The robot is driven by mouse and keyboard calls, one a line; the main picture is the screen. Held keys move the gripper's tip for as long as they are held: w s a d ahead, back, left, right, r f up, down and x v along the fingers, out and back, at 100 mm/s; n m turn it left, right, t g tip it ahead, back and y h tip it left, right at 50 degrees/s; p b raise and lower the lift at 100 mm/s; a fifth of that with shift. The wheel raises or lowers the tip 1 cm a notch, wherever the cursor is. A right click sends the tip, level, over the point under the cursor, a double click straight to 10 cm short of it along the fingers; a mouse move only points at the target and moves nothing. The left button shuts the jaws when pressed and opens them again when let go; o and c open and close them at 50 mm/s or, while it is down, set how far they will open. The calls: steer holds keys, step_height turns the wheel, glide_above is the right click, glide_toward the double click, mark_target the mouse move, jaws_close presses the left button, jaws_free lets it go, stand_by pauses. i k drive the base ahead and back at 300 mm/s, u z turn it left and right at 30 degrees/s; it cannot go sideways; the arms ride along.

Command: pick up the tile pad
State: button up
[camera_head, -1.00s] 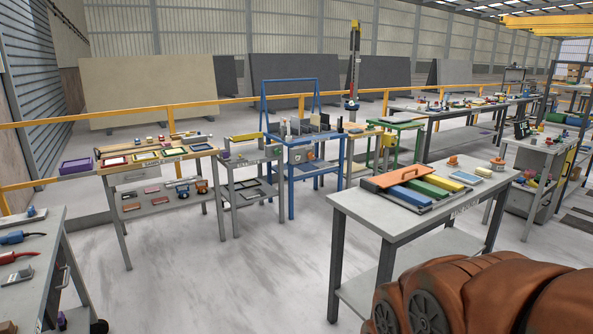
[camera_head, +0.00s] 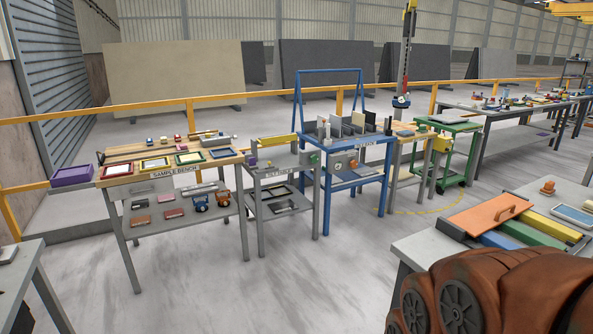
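I cannot make out for certain which thing is the tile pad. A purple tray (camera_head: 72,176) sits at the bench's left end. My gripper is not in view; only a brown-orange part of my own body fills the lower right.
A grey table (camera_head: 422,243) with an orange handled board (camera_head: 488,212) stands close at right. A grey stand (camera_head: 282,176), a blue rack (camera_head: 330,150) and a green cart (camera_head: 449,125) line the yellow rail. A grey table corner (camera_head: 25,268) is at lower left. Floor between is clear.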

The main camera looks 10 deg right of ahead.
mark_target(421, 128)
steer(key=i, duration=4.2)
steer(key=z, duration=2.15)
steer(key=i, duration=1.8)
steer(key=u, duration=0.8)
